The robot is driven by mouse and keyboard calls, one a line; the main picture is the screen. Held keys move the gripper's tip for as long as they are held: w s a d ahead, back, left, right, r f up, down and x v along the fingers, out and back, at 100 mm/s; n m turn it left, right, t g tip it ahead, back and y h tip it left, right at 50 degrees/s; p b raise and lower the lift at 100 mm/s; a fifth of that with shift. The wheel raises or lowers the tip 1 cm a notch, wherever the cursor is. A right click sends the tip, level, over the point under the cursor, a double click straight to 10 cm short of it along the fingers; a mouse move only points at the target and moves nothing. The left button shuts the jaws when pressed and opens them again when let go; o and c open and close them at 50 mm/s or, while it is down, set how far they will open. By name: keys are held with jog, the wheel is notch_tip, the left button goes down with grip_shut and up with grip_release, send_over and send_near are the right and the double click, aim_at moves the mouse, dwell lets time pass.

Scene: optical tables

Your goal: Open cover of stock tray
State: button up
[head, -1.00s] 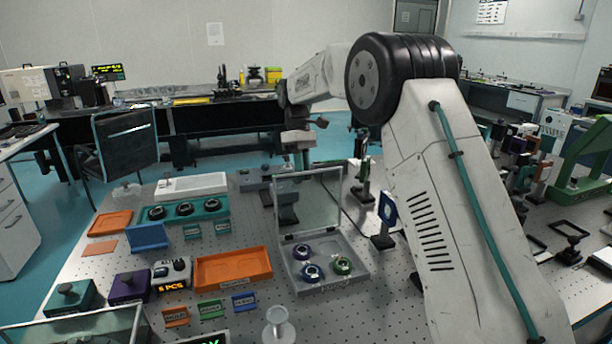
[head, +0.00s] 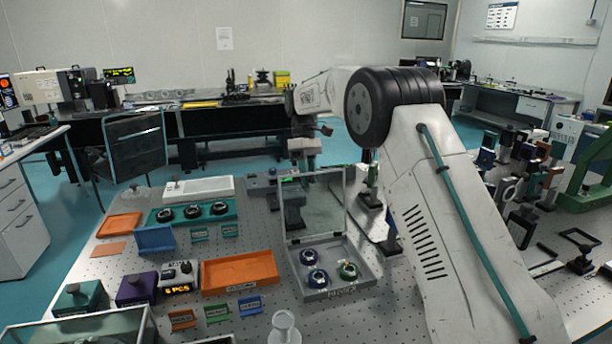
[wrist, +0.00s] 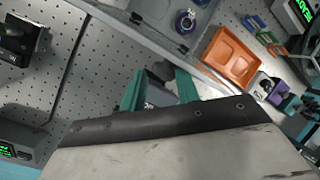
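The grey stock tray (head: 340,290) sits on the perforated table in the head view. Its clear, grey-framed cover (head: 315,212) stands raised, about upright, along the tray's back edge. Several lens rings, purple, blue and green, lie in the tray. In the wrist view, part of the tray with a blue ring (wrist: 185,20) shows at the top. My gripper's teal fingers (wrist: 160,82) are apart in the wrist view, with a grey and dark shape visible between them; I see no grip on it. In the head view my wrist is behind the cover, and the fingertips are not clear.
An orange tray (head: 240,274) lies left of the stock tray, and it also shows in the wrist view (wrist: 232,56). A teal tray with several dark rings (head: 193,211) is farther back. A white pedestal (head: 284,326) stands in front. Optics posts crowd the right side.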

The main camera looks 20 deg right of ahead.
jog(key=o, duration=0.4)
jog(key=shift+w+d+f, duration=0.1)
jog(key=shift+d+f, duration=0.4)
jog(key=shift+f, duration=0.1)
jog(key=shift+c, duration=0.2)
jog(key=shift+a, duration=0.25)
jog(key=shift+a, duration=0.15)
jog(key=shift+r, duration=0.15)
jog(key=shift+r, duration=0.1)
jog(key=v, duration=0.7)
jog(key=shift+r, duration=0.3)
jog(key=shift+w, duration=0.15)
